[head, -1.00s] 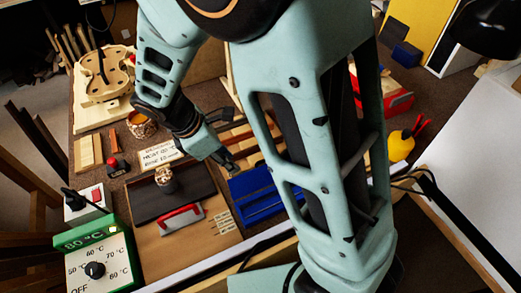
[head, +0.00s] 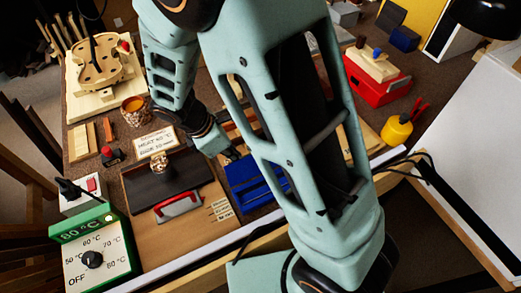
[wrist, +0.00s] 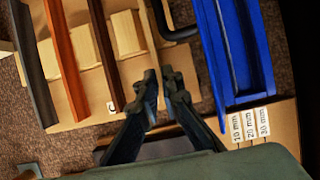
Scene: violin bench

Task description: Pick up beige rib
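In the head view my gripper (head: 232,154) is above the left end of the blue tray, partly hidden by my arm. Ahead of the fingertips, a tan board (wrist: 85,85) carries strips: a dark grey one (wrist: 33,65), an orange-brown one (wrist: 66,60) and a dark brown one (wrist: 104,50). Pale beige wood pieces (wrist: 127,32) lie between and beside them.
The blue tray (wrist: 232,60) lies right of my fingers, above labels (wrist: 250,124) reading 10, 20 and 30 mm. In the head view, a red-handled tool (head: 178,206), a heater control box (head: 95,255), a yellow pot (head: 397,130) and a red box (head: 378,88) stand around.

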